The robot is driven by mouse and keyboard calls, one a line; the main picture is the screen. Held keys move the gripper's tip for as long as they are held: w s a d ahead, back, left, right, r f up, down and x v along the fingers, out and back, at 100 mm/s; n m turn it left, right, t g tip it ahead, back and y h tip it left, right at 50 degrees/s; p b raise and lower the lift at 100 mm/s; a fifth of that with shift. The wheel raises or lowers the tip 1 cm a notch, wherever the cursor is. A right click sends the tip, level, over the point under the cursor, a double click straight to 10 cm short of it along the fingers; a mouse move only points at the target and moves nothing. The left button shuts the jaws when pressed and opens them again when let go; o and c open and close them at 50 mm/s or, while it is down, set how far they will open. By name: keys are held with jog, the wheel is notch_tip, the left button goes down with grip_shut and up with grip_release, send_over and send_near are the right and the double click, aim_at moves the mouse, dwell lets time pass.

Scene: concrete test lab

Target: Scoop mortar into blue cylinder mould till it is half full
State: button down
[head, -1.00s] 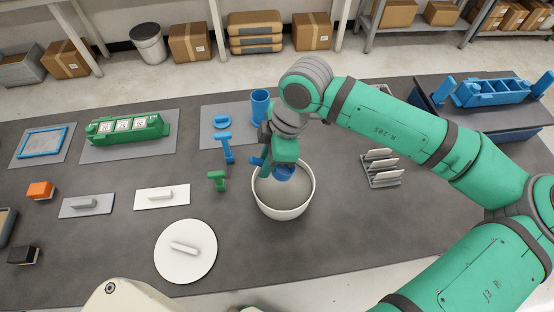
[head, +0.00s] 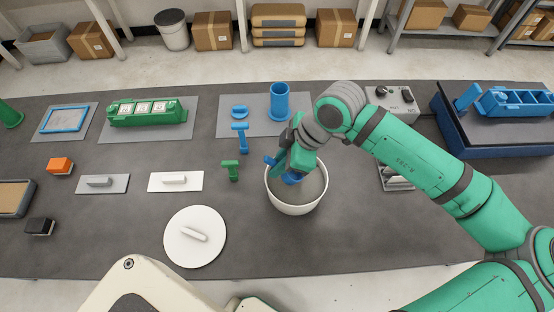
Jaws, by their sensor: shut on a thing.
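The blue cylinder mould (head: 280,103) stands upright on a grey mat at the back of the table. Its inside is too small to read, so I cannot tell its fill. A white bowl (head: 299,209) in front of it holds grey mortar (head: 314,187). My gripper (head: 289,166) is over the bowl's left back part, shut on a blue scoop (head: 292,179). The scoop's head is low inside the bowl, partly hidden by the gripper. I cannot tell whether it carries mortar.
A blue tool (head: 240,139) and a green tool (head: 231,170) stand left of the bowl. A white disc with a handle (head: 195,237) lies front left. A rack (head: 397,177) stands right, partly behind my arm. A control box (head: 391,98) is behind it. Table front right is clear.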

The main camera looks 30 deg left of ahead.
aim_at(293, 176)
jog(key=shift+y, duration=0.4)
jog(key=shift+w+d+f, duration=0.1)
jog(key=shift+d+f, duration=0.05)
jog(key=shift+f, duration=0.65)
jog(key=shift+w+d+f, duration=0.1)
jog(key=shift+d+f, duration=0.1)
jog(key=shift+f, duration=0.65)
jog(key=shift+w+d+f, duration=0.1)
jog(key=shift+d+f, duration=0.05)
jog(key=shift+f, duration=0.65)
jog(key=shift+w+d, duration=0.4)
jog(key=shift+d, duration=0.4)
jog(key=shift+w+d, duration=0.4)
jog(key=shift+d, duration=0.35)
jog(key=shift+s+a+r+h, duration=0.25)
jog(key=shift+a+r+h, duration=0.3)
jog(key=shift+h, duration=0.25)
jog(key=shift+s+a+r+t+h, duration=0.1)
jog(key=shift+s+r+t+h, duration=0.1)
jog(key=shift+r+t+h, duration=0.55)
jog(key=shift+s+a+r+h, duration=0.1)
jog(key=shift+a+r+h, duration=0.1)
jog(key=shift+r, duration=0.4)
jog(key=shift+s+a+r+h, duration=0.1)
jog(key=shift+r+h, duration=0.15)
jog(key=shift+r, duration=0.35)
jog(key=shift+a+r+h, duration=0.1)
jog(key=shift+r+h, duration=0.1)
jog(key=shift+r, duration=0.4)
